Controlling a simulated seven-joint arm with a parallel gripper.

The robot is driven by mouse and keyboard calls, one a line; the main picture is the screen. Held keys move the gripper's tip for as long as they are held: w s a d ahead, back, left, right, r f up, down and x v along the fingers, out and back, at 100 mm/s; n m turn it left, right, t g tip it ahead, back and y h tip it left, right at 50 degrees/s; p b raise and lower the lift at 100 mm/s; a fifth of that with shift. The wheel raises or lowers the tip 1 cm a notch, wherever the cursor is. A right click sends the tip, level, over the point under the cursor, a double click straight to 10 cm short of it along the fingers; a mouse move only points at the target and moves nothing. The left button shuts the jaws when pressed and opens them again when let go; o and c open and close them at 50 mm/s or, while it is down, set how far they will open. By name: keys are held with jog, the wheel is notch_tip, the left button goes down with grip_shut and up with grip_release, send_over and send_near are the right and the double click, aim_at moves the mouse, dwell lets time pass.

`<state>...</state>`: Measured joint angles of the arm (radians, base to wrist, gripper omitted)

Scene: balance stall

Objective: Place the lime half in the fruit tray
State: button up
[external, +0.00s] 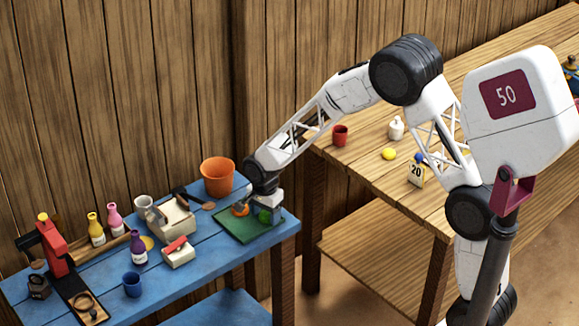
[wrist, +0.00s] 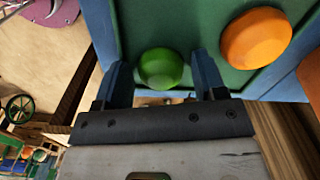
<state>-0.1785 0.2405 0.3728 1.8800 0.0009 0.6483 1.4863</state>
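The lime half (wrist: 161,68) is green and lies on the green fruit tray (wrist: 193,20), close to the tray's near edge in the wrist view. My gripper (wrist: 160,62) is open, with one finger on each side of the lime half and a narrow gap on both sides. In the external view, my gripper (external: 266,206) is low over the right part of the tray (external: 238,233), and the lime half (external: 265,216) shows just below it. An orange half (wrist: 256,38) lies in the tray to the right of the lime in the wrist view.
An orange bucket (external: 217,177) stands behind the tray on the blue table (external: 205,258). A beige scale-like box (external: 172,221) and several bottles stand to the left. A wooden table (external: 400,205) at the right holds a red cup (external: 340,136) and a lemon (external: 389,154).

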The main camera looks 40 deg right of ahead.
aim_at(265, 213)
jog(key=shift+o, duration=0.5)
jog(key=shift+r, duration=0.1)
notch_tip(265, 213, up, 12)
dwell(0.5)
jog(key=shift+r, duration=0.1)
dwell(0.6)
